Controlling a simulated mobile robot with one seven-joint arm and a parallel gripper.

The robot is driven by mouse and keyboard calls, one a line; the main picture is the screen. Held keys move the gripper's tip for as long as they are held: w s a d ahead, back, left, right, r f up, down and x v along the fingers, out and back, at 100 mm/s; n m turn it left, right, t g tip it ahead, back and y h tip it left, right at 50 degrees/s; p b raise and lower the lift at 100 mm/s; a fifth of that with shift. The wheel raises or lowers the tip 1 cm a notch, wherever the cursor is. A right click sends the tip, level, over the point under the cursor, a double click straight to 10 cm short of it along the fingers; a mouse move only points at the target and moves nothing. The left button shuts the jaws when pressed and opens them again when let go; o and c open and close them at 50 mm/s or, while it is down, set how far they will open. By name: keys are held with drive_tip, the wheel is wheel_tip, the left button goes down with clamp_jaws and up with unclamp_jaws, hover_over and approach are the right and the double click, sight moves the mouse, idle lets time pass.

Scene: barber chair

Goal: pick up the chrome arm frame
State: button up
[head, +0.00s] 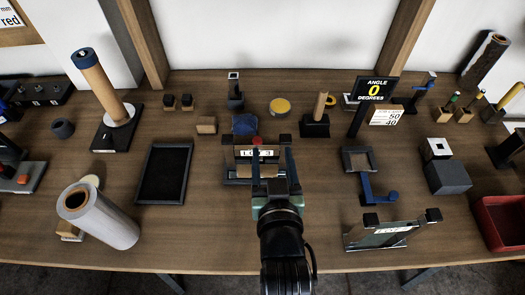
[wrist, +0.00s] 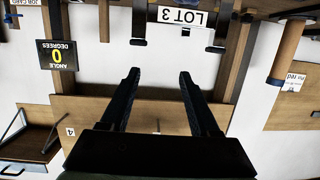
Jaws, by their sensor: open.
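A low frame with dark end posts and a white label (head: 244,153) stands at the table's middle, partly hidden by my gripper (head: 272,153). In the wrist view, which is upside down, a frame labelled LOT 3 (wrist: 183,15) shows at the top edge, cut off. I cannot tell for certain which is the chrome arm frame. My gripper is open, its fingers (wrist: 158,75) apart with nothing between them, and the labelled frame lies beyond the fingertips.
A dark tray (head: 165,174) lies left of my gripper, and a large silver roll (head: 108,218) at the front left. The angle sign (head: 375,91) stands at the back right. A red bin (head: 501,224) is far right.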

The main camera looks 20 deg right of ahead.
drive_tip(key=g, duration=0.2)
approach(283, 164)
drive_tip(key=s, duration=0.1)
drive_tip(key=shift+a+f, duration=0.2)
drive_tip(key=shift+f, duration=0.05)
drive_tip(key=x, duration=0.6)
drive_tip(key=shift+w+f+b, duration=0.1)
drive_tip(key=shift+w+b, duration=0.2)
drive_tip(key=shift+w, duration=0.15)
drive_tip(key=shift+d+x, duration=0.2)
drive_tip(key=shift+x, duration=2.5)
clamp_jaws()
drive_tip(key=shift+r, duration=0.3)
